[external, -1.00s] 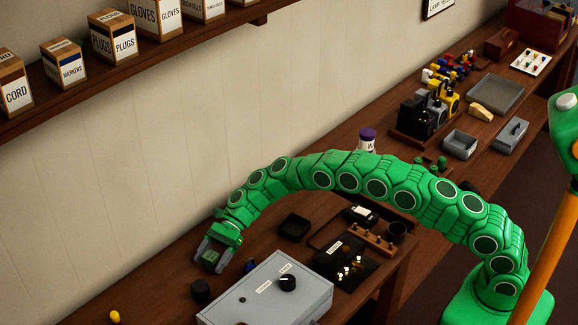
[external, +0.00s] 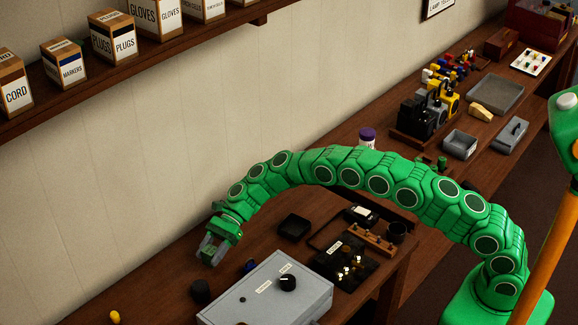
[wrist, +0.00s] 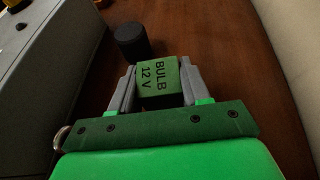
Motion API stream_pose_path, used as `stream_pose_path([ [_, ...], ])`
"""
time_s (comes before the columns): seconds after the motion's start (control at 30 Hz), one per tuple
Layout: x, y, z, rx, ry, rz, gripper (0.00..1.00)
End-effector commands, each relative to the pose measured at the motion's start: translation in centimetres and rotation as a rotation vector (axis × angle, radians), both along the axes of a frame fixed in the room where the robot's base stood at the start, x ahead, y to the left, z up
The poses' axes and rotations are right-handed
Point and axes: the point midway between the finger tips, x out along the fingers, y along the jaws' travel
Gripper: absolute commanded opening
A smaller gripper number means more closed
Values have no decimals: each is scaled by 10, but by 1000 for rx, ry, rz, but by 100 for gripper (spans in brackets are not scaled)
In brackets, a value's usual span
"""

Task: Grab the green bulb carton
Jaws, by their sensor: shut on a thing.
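The green bulb carton (wrist: 158,85) is a small box with "BULB 12 V" printed on its top. In the wrist view it sits between the two grey fingers of my gripper (wrist: 158,70), with a finger against each side. In the external view my gripper (external: 211,252) is at the end of the green arm, over the left part of the bench near the wall. There the carton is small, dark and mostly hidden by the fingers. I cannot tell clearly how far it is above the bench.
A black cylinder (external: 200,290) stands just beyond the carton on the bench. A grey box with a black knob (external: 262,296) is close by to the right. A black tray (external: 294,225) lies further right. The wall is close behind my gripper.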

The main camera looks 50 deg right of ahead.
Motion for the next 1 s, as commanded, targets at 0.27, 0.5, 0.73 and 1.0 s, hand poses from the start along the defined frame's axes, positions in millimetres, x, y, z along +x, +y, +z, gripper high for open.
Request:
stream_pose_path([
  [0.27,-13,-7,24,-1,3,0,17],
  [0.5,-30,-16,48,0,2,0,17],
  [0.73,-48,-28,71,-1,2,-1,17],
  [1.0,-78,-45,84,-2,3,1,17],
])
